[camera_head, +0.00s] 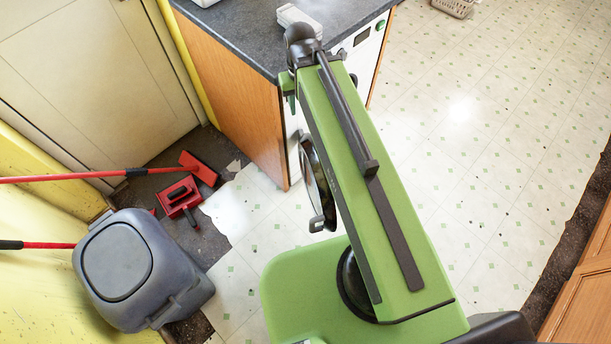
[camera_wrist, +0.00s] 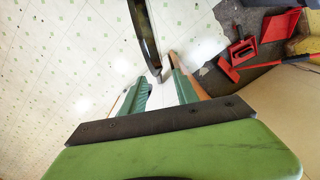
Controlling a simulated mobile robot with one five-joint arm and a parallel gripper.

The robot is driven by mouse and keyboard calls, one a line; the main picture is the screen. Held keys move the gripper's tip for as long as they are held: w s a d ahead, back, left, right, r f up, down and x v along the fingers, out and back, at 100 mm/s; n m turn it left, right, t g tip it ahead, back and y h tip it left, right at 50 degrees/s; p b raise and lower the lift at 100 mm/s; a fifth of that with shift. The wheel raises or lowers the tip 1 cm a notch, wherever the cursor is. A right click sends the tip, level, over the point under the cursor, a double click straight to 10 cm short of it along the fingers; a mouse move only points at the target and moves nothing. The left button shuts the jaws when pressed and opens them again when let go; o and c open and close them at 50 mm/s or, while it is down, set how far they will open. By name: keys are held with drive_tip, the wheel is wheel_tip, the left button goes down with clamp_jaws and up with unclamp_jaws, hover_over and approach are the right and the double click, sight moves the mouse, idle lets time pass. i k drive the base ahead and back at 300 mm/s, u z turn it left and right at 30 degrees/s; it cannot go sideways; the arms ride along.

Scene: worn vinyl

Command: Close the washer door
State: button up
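The washer (camera_head: 366,62) stands under the dark counter, its white front and control panel partly hidden by my arm. Its round, dark-rimmed door (camera_head: 317,182) stands open, swung out from the front on the left of my arm. In the wrist view the door (camera_wrist: 145,35) shows nearly edge-on as a dark curved band, its near end just beyond my fingertips. My gripper (camera_wrist: 160,83) is open, with its two green fingers apart and nothing between them. Whether a finger touches the door I cannot tell. In the head view the fingers are mostly hidden by my arm.
A grey bin (camera_head: 150,270) stands at the lower left by the yellow wall. A red dustpan (camera_head: 178,197) and a red brush (camera_head: 198,168) lie near the counter's wooden side panel (camera_head: 232,95). The tiled floor to the right is clear.

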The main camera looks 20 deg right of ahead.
sight(322, 200)
drive_tip(key=z, duration=0.3)
drive_tip(key=k, duration=0.45)
drive_tip(key=u, duration=2.15)
drive_tip(key=k, duration=0.8)
drive_tip(key=u, duration=0.25)
drive_tip(key=i, duration=0.5)
drive_tip(key=u, duration=0.05)
